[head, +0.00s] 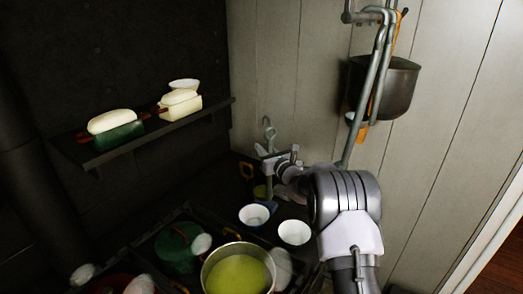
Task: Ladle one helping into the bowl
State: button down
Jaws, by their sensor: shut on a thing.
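My gripper (271,160) is shut on an upright metal ladle (268,133), around its handle below the hooked top. The ladle's lower end is small and dim here; a yellow-green patch shows there, behind and above the bowls in the picture. A blue bowl with a pale inside (254,214) stands below the ladle in the picture, and a white bowl (294,232) stands to its right. Both look empty. A metal pot (205,275) holding yellow-green soup (238,274) is at the bottom, cut off by the frame edge.
A dark green lidded pot (177,249) and several pale round things crowd the left of the soup pot. A dark pot (386,84) hangs on the right wall beside metal pipes.

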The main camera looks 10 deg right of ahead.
jog(key=s+a+f+n+b, duration=0.2)
jog(key=a+f+n+b, duration=0.4)
jog(key=a+b, duration=0.3)
jog(key=s+a+f+n+b, duration=0.3)
jog(key=a+f+n+b, duration=0.4)
jog(key=a+b, duration=0.3)
jog(key=shift+f+b, duration=0.35)
jog(key=shift+b, duration=1.75)
jog(key=shift+s, duration=0.1)
